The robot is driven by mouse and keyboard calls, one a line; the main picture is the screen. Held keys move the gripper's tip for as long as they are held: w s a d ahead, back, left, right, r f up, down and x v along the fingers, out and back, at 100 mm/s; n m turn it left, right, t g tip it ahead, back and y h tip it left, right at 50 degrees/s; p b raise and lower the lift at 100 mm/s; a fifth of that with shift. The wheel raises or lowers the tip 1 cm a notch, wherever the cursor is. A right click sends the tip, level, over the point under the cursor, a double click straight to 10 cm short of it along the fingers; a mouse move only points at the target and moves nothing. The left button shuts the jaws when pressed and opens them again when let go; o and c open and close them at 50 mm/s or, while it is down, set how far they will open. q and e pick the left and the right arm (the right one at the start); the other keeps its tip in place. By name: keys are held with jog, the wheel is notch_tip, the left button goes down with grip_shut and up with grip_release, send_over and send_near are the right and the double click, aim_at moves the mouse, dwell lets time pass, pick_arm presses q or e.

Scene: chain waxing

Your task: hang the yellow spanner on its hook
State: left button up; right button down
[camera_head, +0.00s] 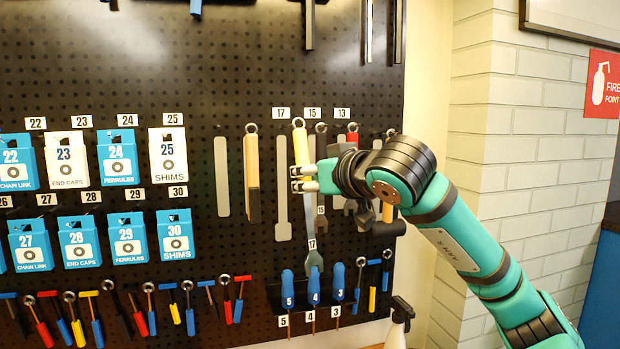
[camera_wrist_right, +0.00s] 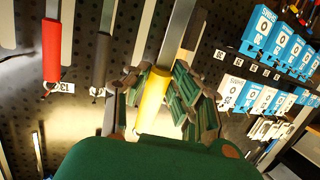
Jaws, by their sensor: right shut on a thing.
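The yellow spanner (camera_head: 300,146) is upright in front of the pegboard, its ring end up and its open jaw down, with a 17 tag on its shaft. My right gripper (camera_head: 300,179) is shut on it, below the top of the yellow handle. The handle also shows between the fingers in the right wrist view (camera_wrist_right: 153,98). The 17 label (camera_head: 281,113) sits above an empty grey outline (camera_head: 282,190), just left of the spanner. The hook itself is too small to make out. I cannot tell how far the spanner is from the board. My left gripper is out of view.
The black-handled spanner (camera_head: 320,129) under label 15 hangs close to the right, partly behind my gripper. A red-handled spanner (camera_head: 352,136) hangs farther right. A yellow-and-black tool (camera_head: 252,175) hangs left of the empty outline. Blue screwdrivers (camera_head: 313,287) stand in a rack below.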

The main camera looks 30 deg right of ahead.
jog(key=w+d+f+t+b, duration=0.1)
jog(key=w+d+t+b, duration=0.1)
jog(key=w, duration=0.9)
jog(key=shift+w+d+f+b, duration=0.15)
jog(key=shift+f+b, duration=0.1)
jog(key=shift+b, duration=0.25)
dwell(0.9)
dwell(0.8)
jog(key=c, duration=1.1)
grip_release()
jog(key=shift+o, duration=0.2)
